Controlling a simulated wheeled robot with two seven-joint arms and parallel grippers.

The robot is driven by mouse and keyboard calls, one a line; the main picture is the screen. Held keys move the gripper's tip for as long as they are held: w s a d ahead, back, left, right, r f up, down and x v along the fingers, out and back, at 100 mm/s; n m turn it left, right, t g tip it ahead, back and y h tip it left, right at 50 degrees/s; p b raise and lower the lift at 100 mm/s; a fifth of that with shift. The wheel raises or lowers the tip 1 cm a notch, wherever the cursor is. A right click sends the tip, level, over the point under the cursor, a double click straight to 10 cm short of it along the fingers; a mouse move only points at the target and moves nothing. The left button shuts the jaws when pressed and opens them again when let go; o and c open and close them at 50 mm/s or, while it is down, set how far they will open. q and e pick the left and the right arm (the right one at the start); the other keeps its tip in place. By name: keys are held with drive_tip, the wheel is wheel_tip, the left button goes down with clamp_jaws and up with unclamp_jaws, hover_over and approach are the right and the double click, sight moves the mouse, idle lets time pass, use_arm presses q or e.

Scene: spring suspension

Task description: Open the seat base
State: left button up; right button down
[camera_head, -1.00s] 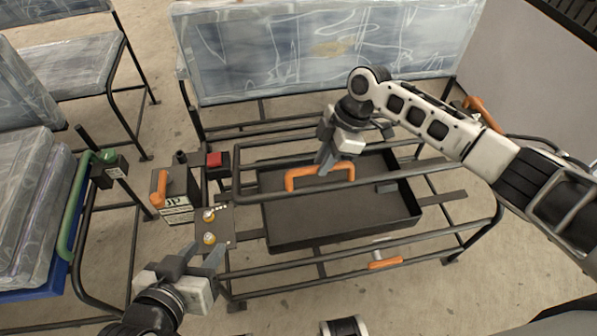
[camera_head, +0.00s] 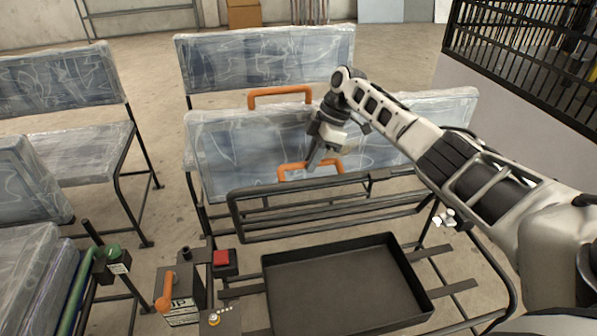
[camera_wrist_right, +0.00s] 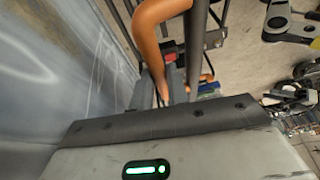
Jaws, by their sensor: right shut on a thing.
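The seat base is a dark tubular frame (camera_head: 255,214) with an orange handle (camera_head: 290,172). It is tilted up toward the plastic-wrapped backrest (camera_head: 225,150) behind it. My right gripper (camera_head: 317,160) is shut on the orange handle at the frame's upper edge. In the right wrist view the orange handle (camera_wrist_right: 148,38) curves in front of the gripper, beside a dark tube; the exact finger contact is hard to see there. Below the raised frame, an open black tray (camera_head: 345,290) lies exposed and looks empty. My left gripper is out of view.
A box with an orange lever (camera_head: 180,295) and a red button (camera_head: 221,258) stand left of the tray. Another orange handle (camera_head: 280,92) sits at the backrest's top. Wrapped seats (camera_head: 75,155) are at the left. A grey partition (camera_head: 515,105) stands at the right.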

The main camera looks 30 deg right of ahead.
drive_tip(key=shift+w+d+f, duration=0.2)
drive_tip(key=shift+w+f, duration=0.05)
drive_tip(key=shift+f, duration=0.3)
drive_tip(key=c, duration=1.8)
unclamp_jaws()
drive_tip(key=o, duration=0.4)
drive_tip(key=shift+w+f, duration=0.1)
drive_tip(key=shift+w, duration=0.05)
drive_tip(key=shift+o, duration=0.2)
drive_tip(key=shift+r, duration=0.25)
drive_tip(key=shift+r, duration=0.1)
drive_tip(key=w+p+v, duration=0.1)
drive_tip(key=v, duration=1.4)
drive_tip(key=shift+s+d+r, duration=0.15)
drive_tip(key=shift+s+r, duration=0.15)
drive_tip(key=shift+s, duration=0.1)
